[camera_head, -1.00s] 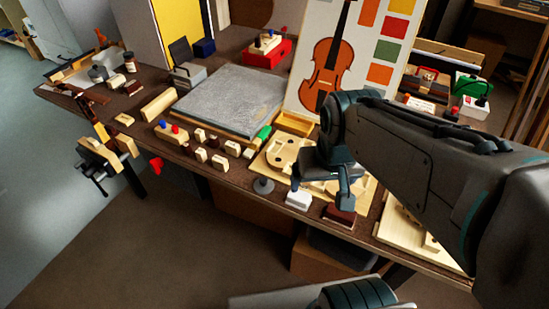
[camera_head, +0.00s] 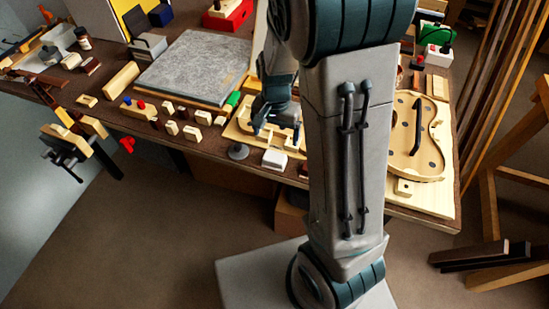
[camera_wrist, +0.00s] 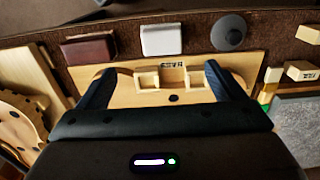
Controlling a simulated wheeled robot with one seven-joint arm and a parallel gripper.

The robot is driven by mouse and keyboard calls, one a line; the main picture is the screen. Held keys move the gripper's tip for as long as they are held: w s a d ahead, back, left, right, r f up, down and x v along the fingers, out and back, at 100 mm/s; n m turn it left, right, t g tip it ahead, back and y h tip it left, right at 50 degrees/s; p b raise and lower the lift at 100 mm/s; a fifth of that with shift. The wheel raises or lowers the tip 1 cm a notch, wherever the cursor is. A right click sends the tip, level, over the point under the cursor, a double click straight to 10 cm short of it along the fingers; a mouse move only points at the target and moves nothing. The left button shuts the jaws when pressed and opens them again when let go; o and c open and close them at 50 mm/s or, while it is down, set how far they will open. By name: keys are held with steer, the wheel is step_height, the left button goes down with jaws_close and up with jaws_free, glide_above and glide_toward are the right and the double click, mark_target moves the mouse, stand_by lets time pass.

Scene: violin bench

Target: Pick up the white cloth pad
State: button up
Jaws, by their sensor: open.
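The white cloth pad (camera_head: 275,159) is a small white block-like piece near the bench's front edge. In the wrist view the white pad (camera_wrist: 161,40) lies flat, beyond the fingertips and roughly centred between them, between a dark brown block (camera_wrist: 88,49) and a round grey disc (camera_wrist: 229,33). My gripper (camera_wrist: 160,78) is open and empty, its two dark fingers spread apart over a light wooden holder (camera_wrist: 140,98). In the head view my gripper (camera_head: 275,122) is behind the pad and apart from it. My arm hides part of the bench to its right.
The grey disc (camera_head: 238,152) stands just left of the pad. Several small wooden blocks (camera_head: 191,132) and a grey slab (camera_head: 195,68) lie farther left. A violin-shaped plate (camera_head: 418,140) lies right of my arm.

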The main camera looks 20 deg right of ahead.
mark_target(274, 156)
step_height(274, 156, down, 12)
steer(key=shift+w+a+r+b, duration=0.1)
steer(key=shift+a+b, duration=0.05)
steer(key=shift+b, duration=0.15)
steer(key=c, duration=1.1)
